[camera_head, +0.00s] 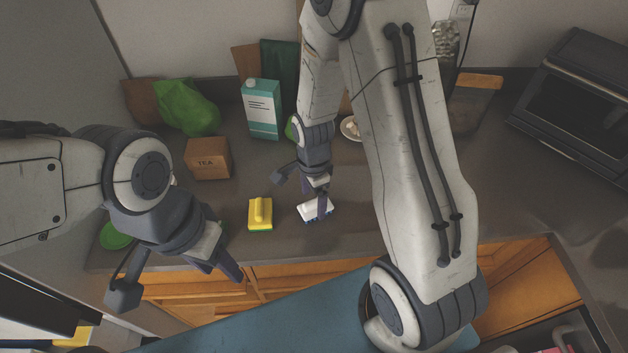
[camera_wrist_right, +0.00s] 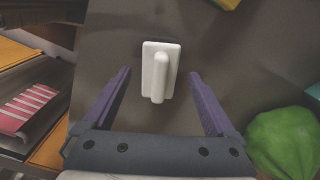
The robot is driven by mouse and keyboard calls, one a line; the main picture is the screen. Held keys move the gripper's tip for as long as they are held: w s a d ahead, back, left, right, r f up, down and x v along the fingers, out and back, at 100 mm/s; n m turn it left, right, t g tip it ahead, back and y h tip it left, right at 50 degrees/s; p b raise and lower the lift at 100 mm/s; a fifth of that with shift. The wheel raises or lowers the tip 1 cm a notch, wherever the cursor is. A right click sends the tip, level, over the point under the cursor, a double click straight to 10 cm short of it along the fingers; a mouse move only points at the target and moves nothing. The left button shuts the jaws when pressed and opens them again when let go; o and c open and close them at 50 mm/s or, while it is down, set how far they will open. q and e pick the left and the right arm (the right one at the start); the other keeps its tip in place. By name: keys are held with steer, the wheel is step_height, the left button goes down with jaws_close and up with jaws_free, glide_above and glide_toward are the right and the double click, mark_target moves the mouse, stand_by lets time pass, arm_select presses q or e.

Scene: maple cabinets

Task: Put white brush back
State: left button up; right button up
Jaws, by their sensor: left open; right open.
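The white brush (camera_head: 312,211), a flat block with a raised handle, lies on the dark counter near its front edge. My right gripper (camera_head: 322,203) is open above it and partly covers it in the head view. In the right wrist view the white brush (camera_wrist_right: 160,72) lies handle up between and slightly beyond the open fingers (camera_wrist_right: 160,84), with clear gaps on both sides. My left gripper (camera_head: 226,268) is open and empty, in front of the counter edge at the left.
A yellow brush (camera_head: 260,213) lies just left of the white brush. A tea box (camera_head: 208,158), a teal carton (camera_head: 261,108) and a green bag (camera_head: 188,106) stand behind. A black oven (camera_head: 575,105) is at the right. Wooden cabinet fronts (camera_head: 290,275) run below the counter.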

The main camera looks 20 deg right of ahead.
mark_target(312, 203)
step_height(312, 203, up, 9)
steer(key=shift+f+b, duration=0.15)
steer(key=shift+b, duration=0.3)
steer(key=s+a+r+n, duration=0.4)
steer(key=s+a+n, duration=0.2)
steer(key=s+n, duration=0.3)
steer(key=s+a+r+n+y, duration=0.1)
steer(key=s+a+r+n, duration=0.3)
steer(key=s+n, duration=0.5)
steer(key=a+n, duration=0.2)
steer(key=n, duration=0.4)
steer(key=shift+r, duration=0.2)
steer(key=shift+f, duration=0.15)
